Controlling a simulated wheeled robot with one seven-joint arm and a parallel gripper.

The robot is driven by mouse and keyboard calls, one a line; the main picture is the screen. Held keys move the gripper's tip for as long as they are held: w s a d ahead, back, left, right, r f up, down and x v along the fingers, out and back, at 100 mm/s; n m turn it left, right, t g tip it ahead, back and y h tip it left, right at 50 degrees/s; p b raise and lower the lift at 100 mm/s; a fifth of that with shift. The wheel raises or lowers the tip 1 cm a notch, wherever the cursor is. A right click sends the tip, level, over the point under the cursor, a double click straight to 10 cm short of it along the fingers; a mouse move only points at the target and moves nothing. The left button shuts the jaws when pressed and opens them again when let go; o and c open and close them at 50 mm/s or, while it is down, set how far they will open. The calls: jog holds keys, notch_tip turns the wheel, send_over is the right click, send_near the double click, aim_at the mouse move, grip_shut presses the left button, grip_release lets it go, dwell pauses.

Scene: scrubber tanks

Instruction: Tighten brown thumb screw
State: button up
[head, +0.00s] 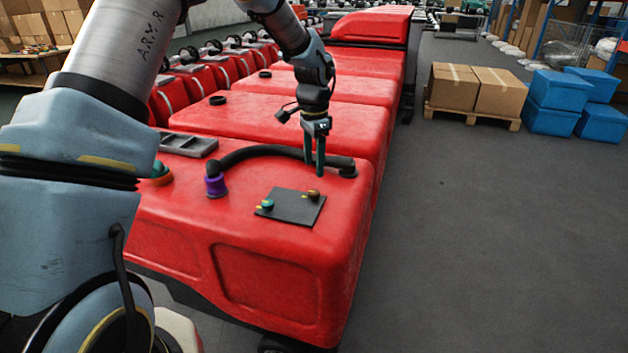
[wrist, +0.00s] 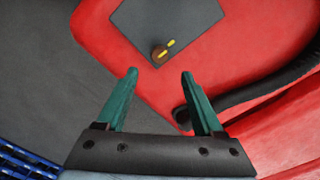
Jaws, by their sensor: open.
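The brown thumb screw (head: 314,196) stands near the back right corner of a dark plate (head: 290,212) on top of the red tank. It has a yellow mark, and it also shows in the wrist view (wrist: 158,54), beyond the fingertips. My gripper (head: 315,173) is open and points down above the tank, near the black hose. Its two green fingers are apart and empty in the wrist view (wrist: 160,74). The brown screw is clear of both fingers. A teal thumb screw (head: 267,204) with a yellow mark stands at the plate's left side.
A black hose (head: 265,150) arches over the tank (head: 300,265) from a purple fitting (head: 215,184) to the right edge, close to my gripper. A grey tray (head: 188,145) lies at the left. More red tanks stand behind.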

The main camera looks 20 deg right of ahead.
jog(key=shift+r, duration=1.45)
jog(key=a+r+n, duration=0.3)
jog(key=a+n, duration=0.4)
jog(key=a, duration=1.2)
jog(key=s+a+n, duration=0.4)
jog(key=s+a, duration=0.1)
jog(key=a, duration=0.4)
jog(key=s+a+n+t, duration=0.1)
jog(key=s+a+n, duration=0.4)
jog(key=a, duration=0.3)
jog(key=shift+s+a+n+t, duration=0.3)
jog(key=shift+s+a, duration=0.05)
jog(key=shift+s, duration=0.15)
jog(key=shift+f, duration=0.1)
